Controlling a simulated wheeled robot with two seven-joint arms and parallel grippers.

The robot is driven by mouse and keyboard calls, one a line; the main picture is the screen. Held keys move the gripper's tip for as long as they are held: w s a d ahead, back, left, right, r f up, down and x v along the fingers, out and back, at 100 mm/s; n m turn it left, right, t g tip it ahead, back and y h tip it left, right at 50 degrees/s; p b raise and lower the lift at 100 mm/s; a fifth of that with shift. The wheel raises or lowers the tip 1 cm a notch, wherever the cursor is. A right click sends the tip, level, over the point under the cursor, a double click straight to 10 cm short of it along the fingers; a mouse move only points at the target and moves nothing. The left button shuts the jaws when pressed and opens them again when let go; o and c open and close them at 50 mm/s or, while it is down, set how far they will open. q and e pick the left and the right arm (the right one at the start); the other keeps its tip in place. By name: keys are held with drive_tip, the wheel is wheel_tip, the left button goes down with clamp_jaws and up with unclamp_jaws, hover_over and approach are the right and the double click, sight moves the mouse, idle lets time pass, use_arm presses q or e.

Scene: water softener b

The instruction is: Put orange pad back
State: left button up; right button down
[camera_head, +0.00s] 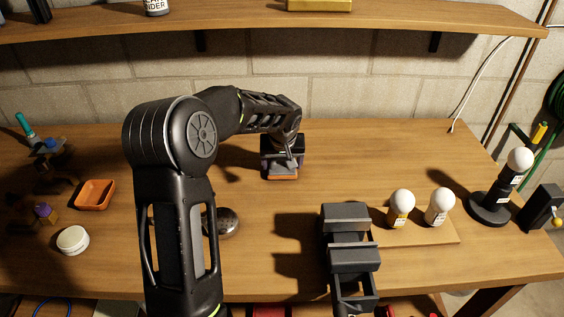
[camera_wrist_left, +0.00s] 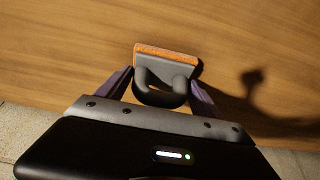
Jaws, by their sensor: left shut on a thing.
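The orange pad (camera_wrist_left: 166,52) is the orange face of a grey block with a dark curved handle (camera_wrist_left: 160,95). In the head view the orange pad (camera_head: 283,178) shows as a strip low on the block, at the middle of the wooden bench. Whether the pad touches the bench is hard to tell. My right gripper is not in view.
An orange tray (camera_head: 95,194), a white round tin (camera_head: 73,240) and a dark round object (camera_head: 222,222) are on the left. A dark vise (camera_head: 347,250) stands at front centre, beside light bulbs on a board (camera_head: 425,236). The bench right of the pad is clear.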

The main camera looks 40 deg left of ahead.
use_arm(q)
drive_tip(key=shift+f, duration=0.15)
drive_tip(key=shift+f, duration=0.1)
drive_tip(key=shift+f+b, duration=0.15)
drive_tip(key=shift+b, duration=0.15)
drive_tip(key=o, duration=1.2)
drive_tip(key=shift+r, duration=0.2)
drive_tip(key=shift+r+p, duration=0.15)
drive_tip(key=shift+p, duration=0.2)
drive_tip(key=shift+s+d+r, duration=0.1)
drive_tip(key=shift+r, duration=0.15)
drive_tip(key=b+v, duration=0.1)
drive_tip(key=v, duration=1)
drive_tip(key=shift+b, duration=0.35)
drive_tip(key=shift+r, duration=0.1)
